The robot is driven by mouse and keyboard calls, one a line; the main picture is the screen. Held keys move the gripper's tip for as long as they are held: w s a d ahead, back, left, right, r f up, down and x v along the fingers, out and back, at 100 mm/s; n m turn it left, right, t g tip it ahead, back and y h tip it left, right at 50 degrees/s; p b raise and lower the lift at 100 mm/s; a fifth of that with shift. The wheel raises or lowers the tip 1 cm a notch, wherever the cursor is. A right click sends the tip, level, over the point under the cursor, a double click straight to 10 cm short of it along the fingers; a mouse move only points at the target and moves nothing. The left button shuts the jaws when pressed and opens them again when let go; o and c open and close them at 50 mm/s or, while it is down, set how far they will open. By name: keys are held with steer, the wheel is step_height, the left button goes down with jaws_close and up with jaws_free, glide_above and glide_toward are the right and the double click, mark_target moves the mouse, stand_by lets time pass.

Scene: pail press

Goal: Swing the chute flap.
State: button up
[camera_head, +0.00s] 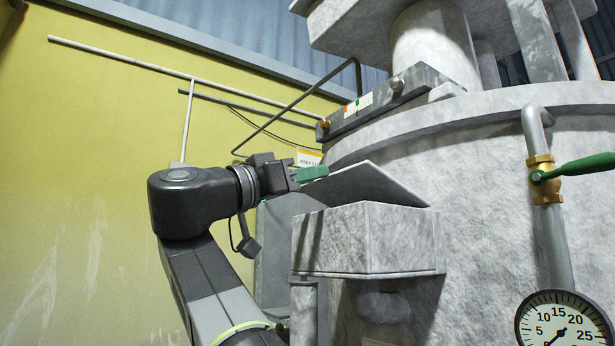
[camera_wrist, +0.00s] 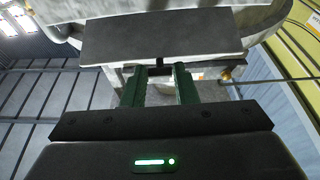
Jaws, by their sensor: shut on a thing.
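The chute flap (camera_head: 368,186) is a flat grey plate above the pale, mottled chute box (camera_head: 365,240) on the side of the press. It is tilted, with a dark gap under part of it, not flush with the box top. In the wrist view the flap (camera_wrist: 160,38) spans ahead of the fingers, with a small dark tab (camera_wrist: 159,63) at its near edge. My gripper (camera_head: 313,173) is at the flap's left edge, its green fingers shut on the flap's tab. The fingers (camera_wrist: 160,85) also show in the wrist view; the exact contact is hard to see.
The large grey press drum (camera_head: 480,190) fills the right. A pipe with a green-handled valve (camera_head: 575,172) and a gauge (camera_head: 563,325) stand at right. A dark bent rod (camera_head: 300,105) and a small sign (camera_head: 309,158) are behind my gripper. The yellow wall (camera_head: 90,180) is at left.

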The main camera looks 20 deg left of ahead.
steer(key=f+b, duration=0.4)
steer(key=f, duration=0.1)
steer(key=shift+s+a+f+b, duration=0.15)
steer(key=shift+s+a+b, duration=0.2)
steer(key=shift+s+b, duration=0.05)
steer(key=o, duration=0.9)
steer(key=b+v, duration=0.1)
steer(key=v, duration=1.3)
steer(key=shift+d, duration=0.1)
